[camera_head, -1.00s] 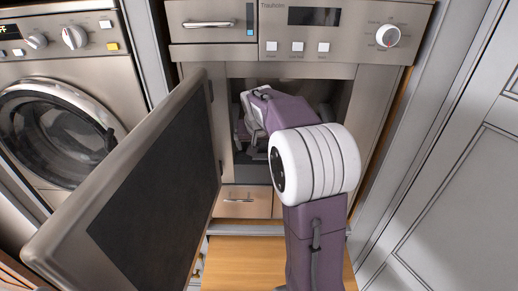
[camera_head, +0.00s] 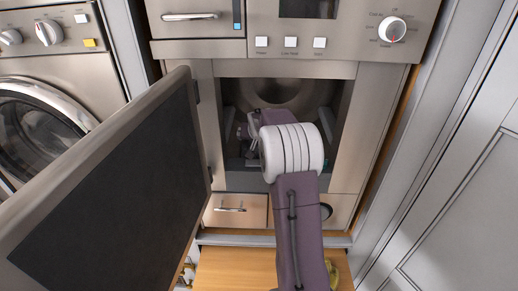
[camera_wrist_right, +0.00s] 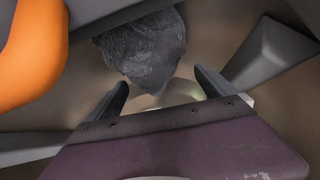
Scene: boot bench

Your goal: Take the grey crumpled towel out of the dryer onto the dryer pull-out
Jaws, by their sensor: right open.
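The grey crumpled towel (camera_wrist_right: 140,48) lies in the drum, at the top of the right wrist view. My right gripper (camera_wrist_right: 160,85) is open, with the towel just beyond its fingertips and apart from them. In the head view my right arm reaches into the open dryer (camera_head: 342,130), and the arm hides much of the inside. The gripper is partly visible there (camera_head: 252,130). My left gripper is not in view.
An orange item (camera_wrist_right: 28,50) lies at the left in the right wrist view. A grey drum paddle (camera_wrist_right: 268,58) juts in at the right. The open dryer door (camera_head: 115,185) stands left of the opening. A washing machine (camera_head: 50,75) is farther left.

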